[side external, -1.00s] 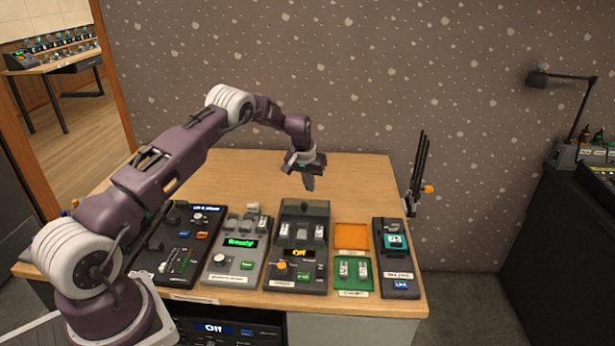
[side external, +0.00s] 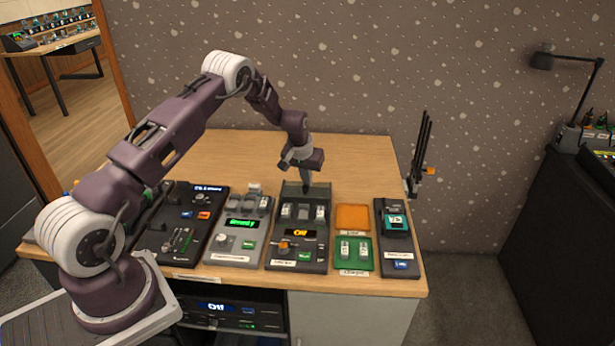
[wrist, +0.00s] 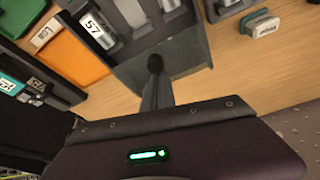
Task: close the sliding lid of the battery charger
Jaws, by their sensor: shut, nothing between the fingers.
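The battery charger (side external: 297,246) is a dark grey unit in the middle of the row, with an orange lit display reading "Off" and grey-white batteries standing in its bays. Its lid (side external: 319,190), a smoky grey panel, lies at the far end, and the batteries in front of it are uncovered. In the wrist view the lid (wrist: 190,50) is a flat grey plate beside the batteries (wrist: 97,28). My gripper (side external: 307,189) is shut and empty, pointing down. Its fingertips (wrist: 155,64) are over the lid, touching or just above it; I cannot tell which.
Left of the charger stand a grey unit with a green display (side external: 238,238) and a black control panel (side external: 187,235). To its right are an orange tray (side external: 352,218), a green tray with batteries (side external: 345,254) and a dark tester (side external: 398,245). The wooden table (side external: 240,155) behind is clear.

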